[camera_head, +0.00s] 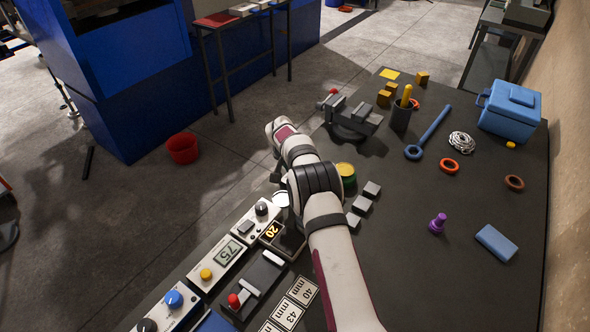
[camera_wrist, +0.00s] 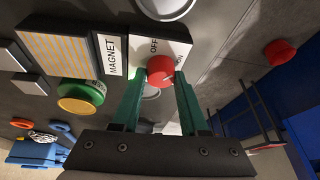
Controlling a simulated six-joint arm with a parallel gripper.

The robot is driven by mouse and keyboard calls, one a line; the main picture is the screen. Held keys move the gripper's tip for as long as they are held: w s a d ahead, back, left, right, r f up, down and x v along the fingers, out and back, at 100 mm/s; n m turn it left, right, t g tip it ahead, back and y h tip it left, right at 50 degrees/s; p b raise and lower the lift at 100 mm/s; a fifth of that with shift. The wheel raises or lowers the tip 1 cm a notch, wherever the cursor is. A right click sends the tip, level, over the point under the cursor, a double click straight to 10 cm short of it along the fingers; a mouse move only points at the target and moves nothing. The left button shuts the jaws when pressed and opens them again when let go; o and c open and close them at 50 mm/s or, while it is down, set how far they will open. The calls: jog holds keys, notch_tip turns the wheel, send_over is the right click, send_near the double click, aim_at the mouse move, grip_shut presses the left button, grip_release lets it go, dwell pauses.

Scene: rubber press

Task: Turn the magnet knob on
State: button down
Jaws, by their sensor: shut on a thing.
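The magnet knob (camera_wrist: 160,69) is a round red knob on a white panel with the printed words OFF and ON, in the wrist view. A MAGNET label (camera_wrist: 112,55) stands on the panel's left side. My gripper (camera_wrist: 160,78) has its two green fingers on either side of the knob, shut on it. I cannot tell for sure which word the knob points to. In the head view my arm covers the knob and the fingertips.
A control row with a 75 display (camera_head: 228,253) and a red-tipped lever (camera_head: 236,300) lies near the arm. Grey blocks (camera_head: 362,204) and a green-yellow round tin (camera_head: 346,172) are close on the right. A vise (camera_head: 352,117) stands farther back.

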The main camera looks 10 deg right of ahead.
jog(key=shift+a+m+g+h, duration=0.1)
jog(key=shift+m+g+h, duration=0.25)
jog(key=shift+m, duration=0.85)
jog(key=shift+c, duration=2.2)
grip_release()
jog(key=v, duration=1.5)
jog(key=shift+a+r, duration=0.25)
jog(key=shift+r, duration=0.05)
jog(key=shift+s, duration=0.15)
